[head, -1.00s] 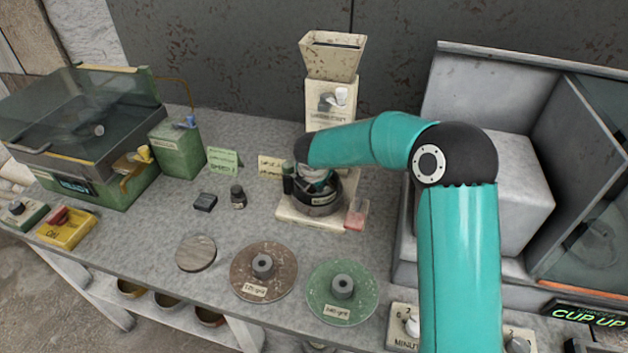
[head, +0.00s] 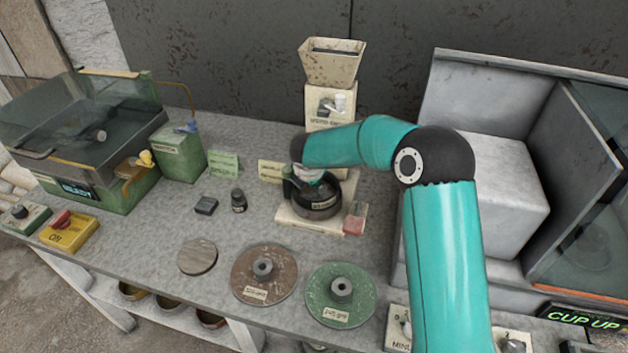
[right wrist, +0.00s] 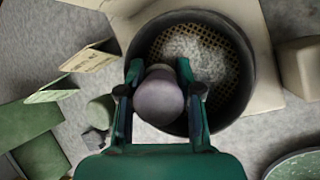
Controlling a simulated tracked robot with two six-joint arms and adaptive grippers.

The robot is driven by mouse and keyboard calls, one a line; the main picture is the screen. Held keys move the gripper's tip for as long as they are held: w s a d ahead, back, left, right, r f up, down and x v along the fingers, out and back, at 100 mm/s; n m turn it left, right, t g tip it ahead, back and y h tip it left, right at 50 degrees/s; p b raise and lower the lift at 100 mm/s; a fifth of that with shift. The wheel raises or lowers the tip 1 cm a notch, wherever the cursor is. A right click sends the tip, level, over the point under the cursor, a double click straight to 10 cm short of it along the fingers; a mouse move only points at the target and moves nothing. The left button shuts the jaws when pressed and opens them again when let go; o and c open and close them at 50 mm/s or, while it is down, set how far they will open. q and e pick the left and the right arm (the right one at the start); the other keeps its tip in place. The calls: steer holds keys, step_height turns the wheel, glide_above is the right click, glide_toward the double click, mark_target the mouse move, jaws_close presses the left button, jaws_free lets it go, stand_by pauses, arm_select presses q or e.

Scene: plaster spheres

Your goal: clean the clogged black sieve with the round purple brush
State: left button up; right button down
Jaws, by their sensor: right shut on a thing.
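The black sieve (head: 322,211) sits on a cream base below the hopper machine. In the right wrist view the sieve (right wrist: 243,92) shows a tan mesh largely covered with whitish residue. My right gripper (right wrist: 159,70) is shut on the round purple brush (right wrist: 158,98), whose rounded top shows between the fingers. The brush is over the near-left part of the sieve; its underside is hidden, so I cannot tell whether it touches the mesh. In the head view my right gripper (head: 308,177) is at the sieve, partly hidden by my wrist. My left gripper is not in view.
The cream hopper machine (head: 331,72) stands behind the sieve. Brown (head: 264,282) and green (head: 345,305) discs lie in front.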

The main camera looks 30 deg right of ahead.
steer(key=shift+s+f+b, duration=0.1)
steer(key=shift+s+b, duration=0.3)
steer(key=shift+b, duration=0.1)
steer(key=shift+s+a+b, duration=0.15)
steer(key=shift+s+b, duration=0.3)
steer(key=shift+s, duration=0.2)
steer(key=shift+s+a+b, duration=0.15)
steer(key=shift+s+b, duration=0.3)
steer(key=shift+s, duration=0.2)
steer(key=shift+w+r+p, duration=0.2)
steer(key=shift+r+p, duration=0.25)
steer(key=shift+p, duration=0.1)
steer(key=shift+w+d+r+p, duration=0.2)
steer(key=shift+w+r+p, duration=0.25)
steer(key=shift+w+p, duration=0.3)
steer(key=shift+f, duration=0.1)
